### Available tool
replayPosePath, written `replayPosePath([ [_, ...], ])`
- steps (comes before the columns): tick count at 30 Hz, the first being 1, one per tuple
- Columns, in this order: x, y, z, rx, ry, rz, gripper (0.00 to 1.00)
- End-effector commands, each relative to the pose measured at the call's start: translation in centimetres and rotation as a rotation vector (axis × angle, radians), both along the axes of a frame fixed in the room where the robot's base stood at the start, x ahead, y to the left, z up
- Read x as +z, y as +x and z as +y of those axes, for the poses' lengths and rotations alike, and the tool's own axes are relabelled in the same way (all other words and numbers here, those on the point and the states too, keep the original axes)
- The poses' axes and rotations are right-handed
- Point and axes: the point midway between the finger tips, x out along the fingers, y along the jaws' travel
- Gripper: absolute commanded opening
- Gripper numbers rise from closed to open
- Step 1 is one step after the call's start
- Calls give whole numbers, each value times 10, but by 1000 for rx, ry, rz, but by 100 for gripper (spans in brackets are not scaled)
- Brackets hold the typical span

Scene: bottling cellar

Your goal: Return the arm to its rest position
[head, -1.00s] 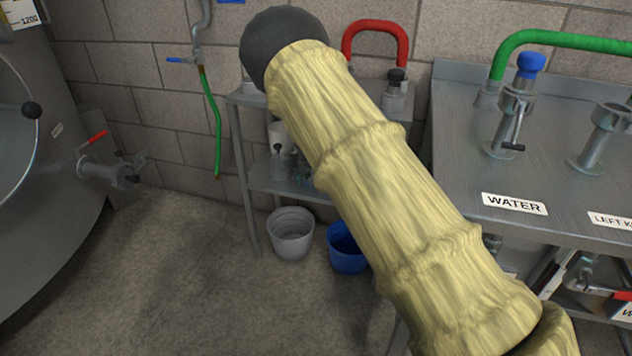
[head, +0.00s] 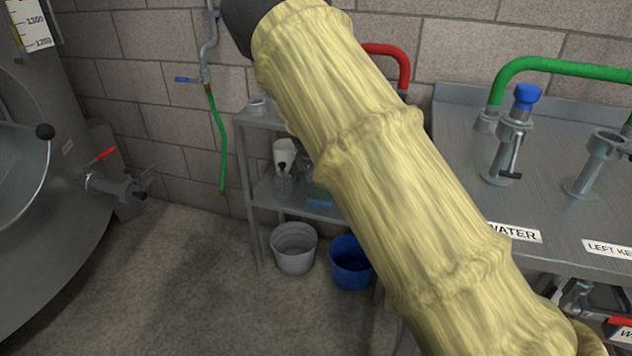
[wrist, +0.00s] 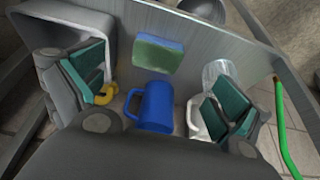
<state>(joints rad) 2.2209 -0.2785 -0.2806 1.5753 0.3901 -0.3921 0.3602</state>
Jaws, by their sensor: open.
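My arm (head: 385,170), in a pale yellow sleeve, crosses the head view from the lower right to the top. Its dark far end is cut off by the top edge, and my gripper is out of that view. In the wrist view my gripper (wrist: 158,92) is open, its two teal-padded fingers wide apart with nothing held. Beyond the fingers is a grey metal shelf surface with a blue mug (wrist: 152,105), a green and blue sponge (wrist: 158,53) and a white mug (wrist: 196,118). The distance from the fingers to these things is hard to judge.
A metal bench (head: 450,135) with taps and hoses stands at right. A grey shelf rack (head: 245,165) stands behind my arm, with a grey bucket (head: 293,250) and a blue bucket (head: 350,265) on the floor. A steel tank (head: 50,230) is at left. Floor between is clear.

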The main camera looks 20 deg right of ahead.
Motion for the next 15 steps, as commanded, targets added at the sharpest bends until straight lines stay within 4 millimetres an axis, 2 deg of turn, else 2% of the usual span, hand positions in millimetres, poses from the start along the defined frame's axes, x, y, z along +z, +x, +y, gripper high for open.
replayPosePath([
  [9,-5,-4,-1,0,1,5,100],
  [11,-15,-11,-4,0,3,15,100],
  [14,-45,-34,-9,4,8,42,100],
  [15,-60,-47,-12,7,10,56,100],
])
